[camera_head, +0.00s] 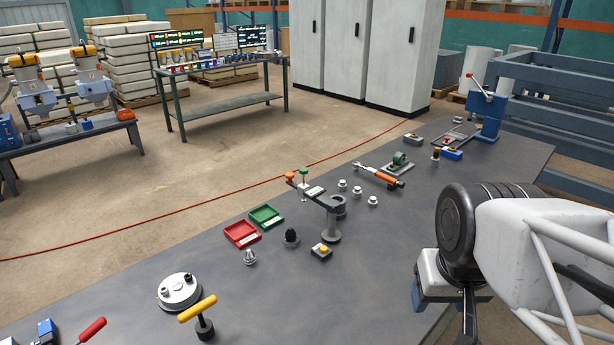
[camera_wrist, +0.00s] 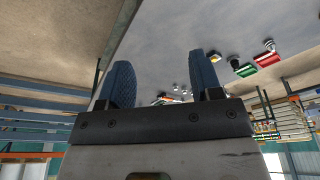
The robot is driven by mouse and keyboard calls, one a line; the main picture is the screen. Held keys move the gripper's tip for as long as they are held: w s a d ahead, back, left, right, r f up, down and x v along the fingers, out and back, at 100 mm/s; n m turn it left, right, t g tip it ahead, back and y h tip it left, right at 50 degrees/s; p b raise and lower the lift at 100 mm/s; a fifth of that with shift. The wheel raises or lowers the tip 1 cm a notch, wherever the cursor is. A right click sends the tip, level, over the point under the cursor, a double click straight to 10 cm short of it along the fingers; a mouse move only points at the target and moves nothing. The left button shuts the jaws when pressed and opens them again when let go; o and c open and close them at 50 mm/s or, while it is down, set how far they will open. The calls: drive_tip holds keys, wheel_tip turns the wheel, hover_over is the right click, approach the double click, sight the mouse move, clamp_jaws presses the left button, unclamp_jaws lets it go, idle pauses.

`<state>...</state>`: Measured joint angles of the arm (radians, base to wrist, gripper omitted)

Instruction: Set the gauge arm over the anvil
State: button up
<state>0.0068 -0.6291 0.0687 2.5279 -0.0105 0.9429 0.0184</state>
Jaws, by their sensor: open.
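A dark gauge arm (camera_head: 318,197) lies nearly level above the middle of the table in the head view. A grey post with a round foot (camera_head: 333,232) stands under its near end, by a ring-like piece (camera_head: 340,208). Its far end carries an orange knob (camera_head: 290,177) and a green-topped pin (camera_head: 304,176). I cannot tell which part is the anvil. My gripper is at the lower right of the head view, well apart from the gauge. In the wrist view my gripper (camera_wrist: 160,75) is open, its two blue fingers apart with nothing between them.
Red (camera_head: 242,234) and green (camera_head: 266,216) trays, a black-topped knob (camera_head: 291,238) and a yellow-button box (camera_head: 321,252) stand near the gauge. Several white pieces and an orange-handled tool (camera_head: 379,176) lie beyond. The table's near middle (camera_head: 340,300) is clear.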

drive_tip(key=w+a+r, duration=0.2)
drive_tip(key=w+r, duration=0.1)
drive_tip(key=w, duration=0.5)
drive_tip(key=w+a+r, duration=0.2)
drive_tip(key=w+r, duration=0.1)
drive_tip(key=w, duration=0.4)
drive_tip(key=g, duration=0.3)
hover_over(290, 174)
wheel_tip(290, 174, down, 11)
drive_tip(key=shift+s+d+r, duration=0.1)
drive_tip(key=shift+s+r, duration=0.05)
drive_tip(key=shift+r, duration=0.05)
drive_tip(key=shift+w+a+f, duration=0.15)
drive_tip(key=shift+w+a, duration=0.05)
drive_tip(key=shift+w, duration=0.05)
drive_tip(key=shift+f, duration=0.15)
drive_tip(key=shift+f, duration=3.8)
clamp_jaws()
